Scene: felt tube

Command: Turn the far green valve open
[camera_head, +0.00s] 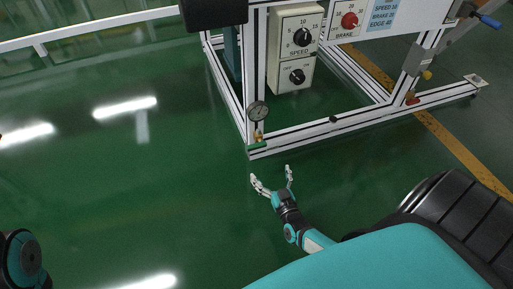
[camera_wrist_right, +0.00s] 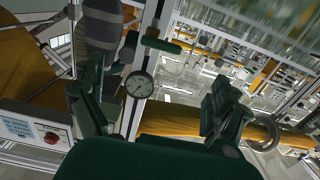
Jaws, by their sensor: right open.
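The green valve handle (camera_head: 257,147) is a short green bar low on the near corner post of the white metal frame, just below a round pressure gauge (camera_head: 258,111). Brass-coloured fittings sit between them. My right gripper (camera_head: 271,174) is open and empty, a little in front of and below the handle, apart from it. In the right wrist view the green handle (camera_wrist_right: 163,45) lies crosswise above the gauge (camera_wrist_right: 140,84), between and beyond my two spread fingers. I cannot tell the handle's open or closed position. My left gripper is not in view.
The frame's bottom rail (camera_head: 330,125) runs right from the corner post. A speed panel with black knobs (camera_head: 297,50) and a brake panel with a red knob (camera_head: 349,20) stand behind. A blue handle (camera_head: 488,20) is far right. Green floor (camera_head: 130,190) on the left is clear.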

